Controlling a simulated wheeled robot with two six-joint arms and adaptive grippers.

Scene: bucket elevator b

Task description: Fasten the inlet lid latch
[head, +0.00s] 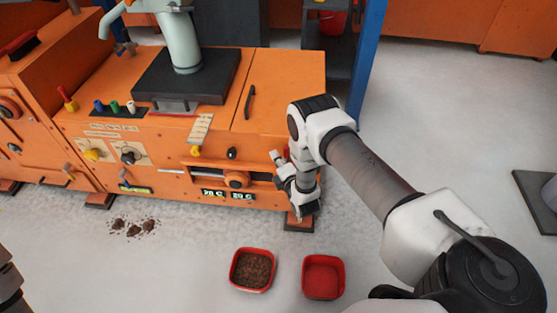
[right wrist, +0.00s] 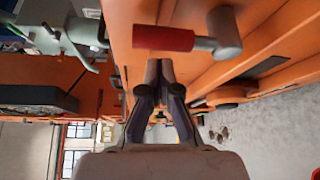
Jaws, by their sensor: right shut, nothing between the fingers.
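A lever with a red grip (right wrist: 165,38) and a grey metal pivot shows on an orange panel in the right wrist view; it looks like the latch. My right gripper (right wrist: 158,66) is shut and empty, its fingertips just below the red grip in that picture. I cannot tell whether they touch it. In the head view my right gripper (head: 277,157) is at the right front corner of the orange machine (head: 285,85), and the latch is not clear there. The top panel with a black handle (head: 250,102) looks like the lid, lying flat. Only a dark part of my left arm shows at the lower left edge.
A red tray of brown material (head: 268,252) and a red tray (head: 340,260) stand on the floor before the machine. Brown crumbs (head: 133,229) lie to their left. A blue post (head: 367,65) rises behind the machine. The floor at right is mostly clear.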

